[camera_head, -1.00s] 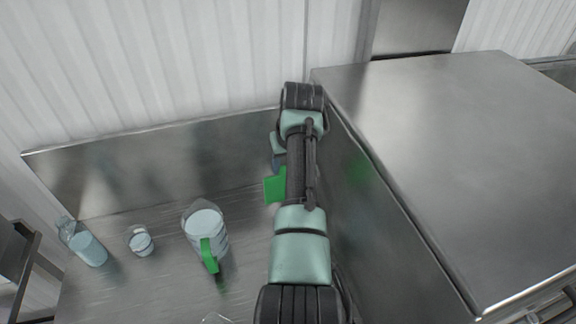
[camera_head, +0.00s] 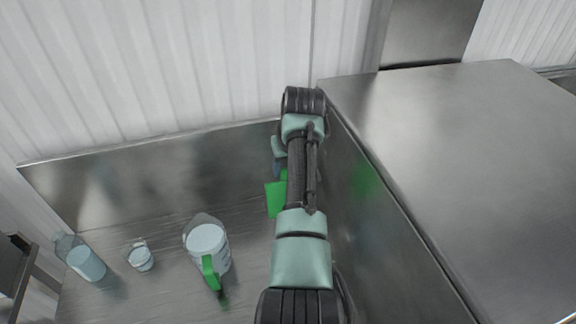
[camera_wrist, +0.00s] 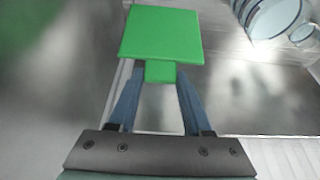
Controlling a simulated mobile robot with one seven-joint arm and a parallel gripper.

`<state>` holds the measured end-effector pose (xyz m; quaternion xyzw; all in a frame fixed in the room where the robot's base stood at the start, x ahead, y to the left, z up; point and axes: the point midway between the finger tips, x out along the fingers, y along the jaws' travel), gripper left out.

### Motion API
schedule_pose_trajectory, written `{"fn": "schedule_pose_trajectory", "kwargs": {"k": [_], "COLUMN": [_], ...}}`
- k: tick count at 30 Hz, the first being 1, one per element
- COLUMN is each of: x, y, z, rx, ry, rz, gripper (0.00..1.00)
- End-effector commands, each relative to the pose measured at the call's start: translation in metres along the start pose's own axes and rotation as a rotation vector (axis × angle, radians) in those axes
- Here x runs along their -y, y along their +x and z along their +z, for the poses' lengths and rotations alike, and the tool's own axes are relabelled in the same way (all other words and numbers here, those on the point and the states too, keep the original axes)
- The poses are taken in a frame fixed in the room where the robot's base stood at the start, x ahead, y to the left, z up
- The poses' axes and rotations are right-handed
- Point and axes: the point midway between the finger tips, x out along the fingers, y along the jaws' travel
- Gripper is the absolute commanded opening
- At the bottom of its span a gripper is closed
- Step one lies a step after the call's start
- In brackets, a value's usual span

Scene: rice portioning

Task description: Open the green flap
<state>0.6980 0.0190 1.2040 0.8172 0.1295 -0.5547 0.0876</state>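The green flap (camera_wrist: 160,33) is a flat green plate in the wrist view, with a small green tab on its near edge. In the head view, a green piece (camera_head: 275,199) shows beside my arm, partly hidden by it. My gripper (camera_wrist: 160,75) has its two blue-grey fingers spread, one on each side of the tab. In the head view my arm covers most of the gripper, and only a blue-grey bit (camera_head: 277,168) shows.
A clear measuring jug (camera_head: 206,238) with a green handle stands on the metal counter, left of my arm. A small clear cup (camera_head: 140,258) and a clear bottle (camera_head: 86,263) stand further left. A tall metal cabinet (camera_head: 450,150) is close on my arm's right.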

Motion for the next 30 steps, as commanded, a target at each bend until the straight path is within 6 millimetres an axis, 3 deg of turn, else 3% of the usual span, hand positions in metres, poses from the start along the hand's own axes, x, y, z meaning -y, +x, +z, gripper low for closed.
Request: {"fn": "schedule_pose_trajectory", "kwargs": {"k": [1,6,15,20,23,30], "x": [0.0,0.0,0.0,-0.001,-0.001,-0.001], "y": [-0.003,-0.002,-0.001,-0.011,-0.024,-0.076], "z": [-0.004,-0.003,-0.001,-0.002,-0.001,-0.001], "rx": [-0.013,-0.008,-0.004,-0.006,-0.007,-0.011], "ry": [-0.002,-0.001,0.0,-0.001,-0.001,0.0], "rz": [0.001,0.001,0.001,0.001,0.002,0.003], "gripper": [0.53,0.8,0.8,0.8,0.8,0.8]}}
